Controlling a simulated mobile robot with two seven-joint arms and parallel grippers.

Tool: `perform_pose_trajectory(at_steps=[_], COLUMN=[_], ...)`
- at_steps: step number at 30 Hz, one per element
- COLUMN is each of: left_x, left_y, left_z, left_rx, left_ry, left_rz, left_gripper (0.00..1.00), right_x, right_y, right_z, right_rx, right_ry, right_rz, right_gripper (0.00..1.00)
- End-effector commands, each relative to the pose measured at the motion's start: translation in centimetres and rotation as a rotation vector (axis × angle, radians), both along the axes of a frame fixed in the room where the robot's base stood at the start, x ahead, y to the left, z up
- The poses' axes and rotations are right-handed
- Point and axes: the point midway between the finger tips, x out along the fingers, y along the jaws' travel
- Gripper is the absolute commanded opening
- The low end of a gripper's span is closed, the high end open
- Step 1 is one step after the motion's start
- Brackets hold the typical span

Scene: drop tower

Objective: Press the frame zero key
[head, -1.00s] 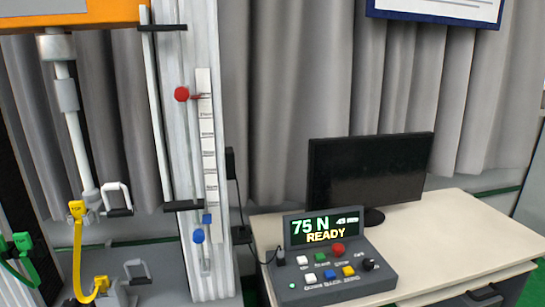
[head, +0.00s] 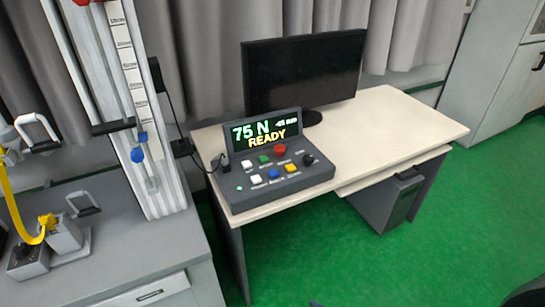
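The grey control console (head: 285,188) stands on the left part of the desk. Its lit display (head: 265,132) reads 75 N and READY. The front row has a white key (head: 257,180), a blue key (head: 273,174) and a yellow key (head: 290,168). The label under the yellow key seems to read ZERO in the earlier frame; now it is too small to read surely. Behind are a white key, a green key (head: 263,158), a red button (head: 279,149) and a black knob (head: 308,158). Neither gripper can be made out.
The light desk (head: 400,125) carries a black monitor (head: 305,75) behind the console. A drop tower column (head: 150,175) with a scale stands to the left on a grey bench (head: 130,250). A cable runs beside the console. Green floor (head: 390,260) is open at front right.

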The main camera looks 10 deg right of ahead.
Motion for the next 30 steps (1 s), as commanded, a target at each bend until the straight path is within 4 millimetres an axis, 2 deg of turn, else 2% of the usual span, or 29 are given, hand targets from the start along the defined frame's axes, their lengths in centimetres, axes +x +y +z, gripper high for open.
perform_pose_trajectory(at_steps=[5,18,30], left_x=[-0.01,-0.02,0.0], left_y=[-0.01,0.0,0.03], left_z=[-0.02,-0.02,-0.03], left_rx=[0.0,0.001,0.002], left_ry=[0.0,0.0,0.001], left_rz=[0.0,-0.001,0.0], left_gripper=[0.0,0.0,0.0], right_x=[-0.02,-0.05,-0.05], right_y=[0.07,0.12,0.11], right_z=[0.02,0.02,0.01], right_rx=[0.001,0.002,0.002], right_ry=[0.0,0.001,0.001], right_rz=[0.0,0.001,0.001], right_gripper=[0.36,0.01,0.0])
